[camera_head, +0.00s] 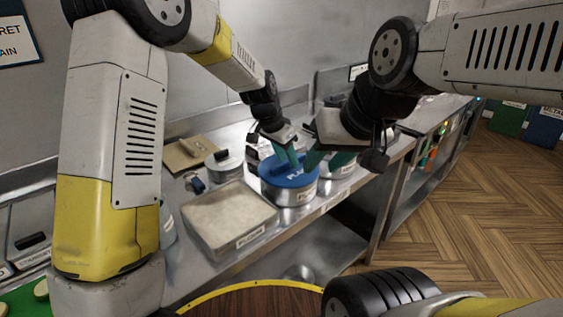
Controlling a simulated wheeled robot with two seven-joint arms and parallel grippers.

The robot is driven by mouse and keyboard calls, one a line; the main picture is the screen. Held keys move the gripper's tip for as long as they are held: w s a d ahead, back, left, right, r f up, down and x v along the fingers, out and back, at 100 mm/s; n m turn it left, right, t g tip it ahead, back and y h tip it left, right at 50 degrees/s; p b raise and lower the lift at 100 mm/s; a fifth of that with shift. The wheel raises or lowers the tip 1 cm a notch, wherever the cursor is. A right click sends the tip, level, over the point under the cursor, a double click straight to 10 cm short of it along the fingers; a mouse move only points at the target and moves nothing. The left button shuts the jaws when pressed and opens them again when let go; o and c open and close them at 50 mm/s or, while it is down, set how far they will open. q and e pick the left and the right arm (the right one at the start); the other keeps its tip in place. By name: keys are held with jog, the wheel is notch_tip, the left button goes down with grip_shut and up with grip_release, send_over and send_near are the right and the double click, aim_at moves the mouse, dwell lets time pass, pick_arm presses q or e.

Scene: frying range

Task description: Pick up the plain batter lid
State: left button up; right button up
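A blue lid (283,178) with partly hidden white lettering that starts "PL" sits on a round metal pot (298,196) on the steel counter. My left gripper (287,156) has teal fingers that reach down to the top of the lid. The lid's handle is hidden, so I cannot tell whether the fingers are closed on it. My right gripper (328,160) is just to the right, with its two teal fingers spread apart. One finger is beside the lid's right edge and the other is over a neighbouring pot (340,172). I see nothing between them.
A labelled rectangular tray of pale powder (230,215) stands left of the pot on the counter (190,262). A small lidded metal pot (225,168) and a brown board (190,153) are behind it. Wooden floor (460,200) lies right of the counter.

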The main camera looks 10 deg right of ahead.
pick_arm(q)
jog(key=shift+d+f, duration=0.1)
jog(key=shift+f, duration=0.15)
jog(key=shift+f, duration=0.15)
grip_shut()
